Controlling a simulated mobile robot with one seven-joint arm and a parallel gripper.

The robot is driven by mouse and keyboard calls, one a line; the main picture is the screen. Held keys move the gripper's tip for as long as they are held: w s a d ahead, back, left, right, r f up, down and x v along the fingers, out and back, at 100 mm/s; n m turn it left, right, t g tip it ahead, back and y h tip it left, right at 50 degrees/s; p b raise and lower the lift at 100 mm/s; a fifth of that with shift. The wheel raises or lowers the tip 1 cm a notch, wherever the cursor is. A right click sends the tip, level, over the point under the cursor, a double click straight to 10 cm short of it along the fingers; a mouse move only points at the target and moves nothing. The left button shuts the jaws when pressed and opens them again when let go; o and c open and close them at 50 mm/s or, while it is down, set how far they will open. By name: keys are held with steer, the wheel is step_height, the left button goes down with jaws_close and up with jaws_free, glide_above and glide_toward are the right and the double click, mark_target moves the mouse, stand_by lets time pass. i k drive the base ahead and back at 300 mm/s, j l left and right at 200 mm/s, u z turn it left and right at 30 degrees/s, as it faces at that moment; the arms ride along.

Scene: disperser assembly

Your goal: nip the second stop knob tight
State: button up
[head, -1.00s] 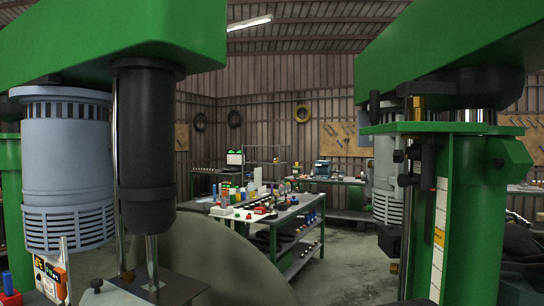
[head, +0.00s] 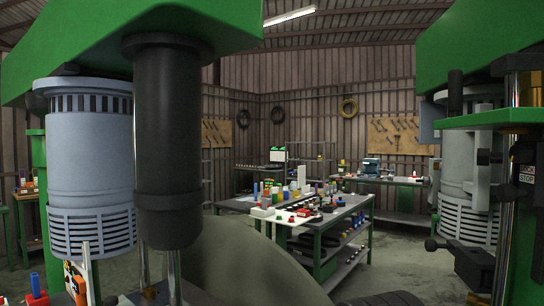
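No part of my gripper shows in the head view. The green machine at the right edge (head: 480,45) carries several small dark fittings. A black knob-like end (head: 432,244) sticks out to the left of a dark block (head: 472,264) low on this machine.
A green machine arm with a black column (head: 168,140) and a grey slotted motor (head: 90,165) fills the left. A large grey-brown curved surface (head: 245,265) stands in the lower middle. Beyond it is a workbench (head: 345,212) covered with small parts. Concrete floor shows right of the bench.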

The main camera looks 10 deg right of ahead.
mark_target(518, 154)
steer(key=l+u, duration=0.1)
steer(key=u, duration=10.15)
